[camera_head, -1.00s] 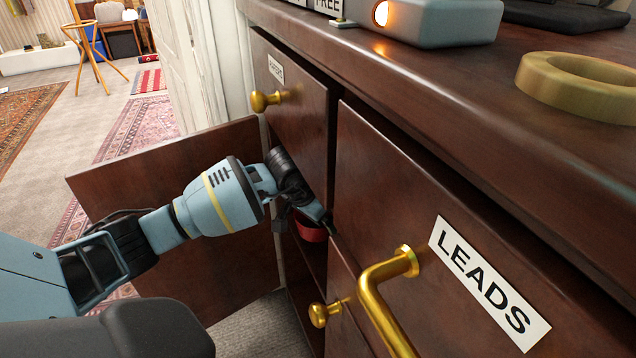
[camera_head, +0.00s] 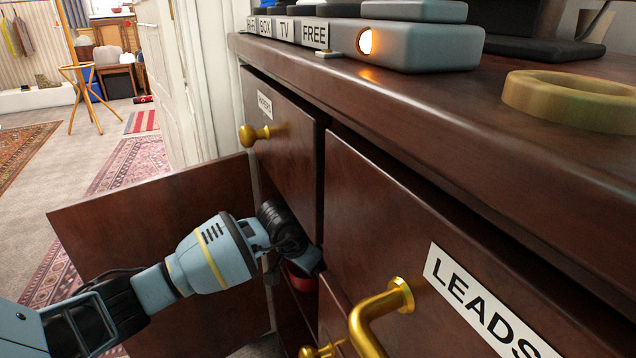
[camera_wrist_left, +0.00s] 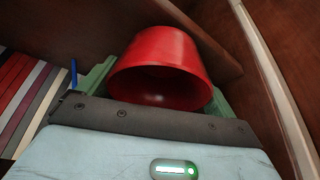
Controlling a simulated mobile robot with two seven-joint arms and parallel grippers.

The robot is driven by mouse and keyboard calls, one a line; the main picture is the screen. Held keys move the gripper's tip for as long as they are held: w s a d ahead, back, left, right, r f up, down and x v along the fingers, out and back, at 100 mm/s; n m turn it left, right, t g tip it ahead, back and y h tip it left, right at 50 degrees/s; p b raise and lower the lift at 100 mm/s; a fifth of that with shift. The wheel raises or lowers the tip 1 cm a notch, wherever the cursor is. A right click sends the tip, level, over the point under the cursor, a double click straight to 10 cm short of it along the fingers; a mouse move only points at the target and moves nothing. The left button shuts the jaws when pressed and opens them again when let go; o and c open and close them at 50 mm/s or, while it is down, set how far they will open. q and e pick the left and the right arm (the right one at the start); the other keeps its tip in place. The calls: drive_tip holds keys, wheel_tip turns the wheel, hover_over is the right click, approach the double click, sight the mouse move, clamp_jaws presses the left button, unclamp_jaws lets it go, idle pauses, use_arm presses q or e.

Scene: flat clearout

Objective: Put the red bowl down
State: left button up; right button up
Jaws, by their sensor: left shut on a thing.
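The red bowl (camera_wrist_left: 160,65) sits between the fingers of my left gripper (camera_wrist_left: 150,80) in the left wrist view. The gripper is shut on it. In the head view the red bowl (camera_head: 302,277) shows only as a small red patch under my left gripper (camera_head: 305,265), inside the open cupboard below the upper drawer. The gripper and the cabinet front hide the rest of it. I cannot tell whether the bowl touches the shelf. My right gripper is not in view.
The open cupboard door (camera_head: 150,240) stands out to the left, beyond my left arm. A drawer labelled LEADS (camera_head: 450,250) with a brass handle (camera_head: 375,315) is at the right. Striped items (camera_wrist_left: 25,95) show left of the bowl in the wrist view.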

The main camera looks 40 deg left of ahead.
use_arm(q)
drive_tip(key=o, duration=0.8)
drive_tip(key=shift+f, duration=0.2)
drive_tip(key=shift+o, duration=0.3)
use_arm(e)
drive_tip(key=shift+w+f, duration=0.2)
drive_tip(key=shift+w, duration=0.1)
use_arm(q)
drive_tip(key=shift+w+r+p, duration=0.1)
drive_tip(key=shift+r+p, duration=0.3)
drive_tip(key=shift+p, duration=0.1)
drive_tip(key=p+v, duration=0.2)
drive_tip(key=v, duration=0.3)
drive_tip(key=shift+w+a+r, duration=0.1)
drive_tip(key=shift+a+r, duration=0.05)
drive_tip(key=s+p, duration=0.2)
drive_tip(key=s, duration=1)
drive_tip(key=shift+f+p, duration=0.2)
drive_tip(key=shift+p, duration=0.2)
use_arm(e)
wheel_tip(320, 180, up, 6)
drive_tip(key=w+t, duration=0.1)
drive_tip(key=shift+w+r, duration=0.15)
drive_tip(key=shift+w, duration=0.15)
